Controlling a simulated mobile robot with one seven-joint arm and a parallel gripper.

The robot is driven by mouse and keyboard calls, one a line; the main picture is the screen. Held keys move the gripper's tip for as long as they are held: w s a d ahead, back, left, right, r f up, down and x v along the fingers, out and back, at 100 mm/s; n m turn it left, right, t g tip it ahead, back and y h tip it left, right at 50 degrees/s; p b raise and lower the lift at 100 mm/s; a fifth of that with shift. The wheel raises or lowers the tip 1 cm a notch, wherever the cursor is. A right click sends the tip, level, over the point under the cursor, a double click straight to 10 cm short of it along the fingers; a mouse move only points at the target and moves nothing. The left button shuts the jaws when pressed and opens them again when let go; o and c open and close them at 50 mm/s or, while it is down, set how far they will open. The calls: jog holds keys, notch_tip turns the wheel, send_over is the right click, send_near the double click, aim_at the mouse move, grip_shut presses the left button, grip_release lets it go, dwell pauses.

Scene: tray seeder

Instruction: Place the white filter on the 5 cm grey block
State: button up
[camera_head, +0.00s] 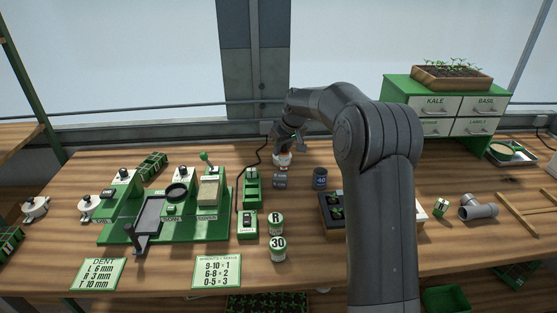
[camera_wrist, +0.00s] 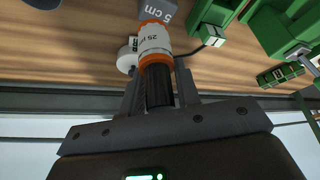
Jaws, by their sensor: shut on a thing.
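The white filter (camera_wrist: 153,40) has orange bands at both ends and small print reading 25. My gripper (camera_wrist: 158,90) is shut on its black ribbed end. In the head view, the filter (camera_head: 283,161) hangs below my gripper (camera_head: 287,150), with the grey block (camera_head: 280,181) just under it. In the wrist view, the block (camera_wrist: 167,12), marked 5 cm, shows at the top edge, partly cut off and partly behind the filter's far orange band. I cannot tell whether the filter touches the block.
A dark blue jar (camera_head: 320,178) stands right of the block. A green device (camera_head: 251,188) stands to its left. Two labelled cans (camera_head: 277,247) stand in front. My arm covers part of a seedling tray (camera_head: 334,212).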

jog(key=shift+s+a+x, duration=0.1)
jog(key=shift+s+x, duration=0.1)
jog(key=shift+x, duration=0.65)
jog(key=shift+s+a+x, duration=0.1)
jog(key=shift+s+x, duration=0.05)
jog(key=shift+x, duration=0.65)
jog(key=shift+s+a+x, duration=0.1)
jog(key=shift+s+x, duration=0.1)
jog(key=shift+x, duration=0.65)
jog(key=shift+f, duration=0.25)
jog(key=o, duration=1)
jog(key=shift+c, duration=0.2)
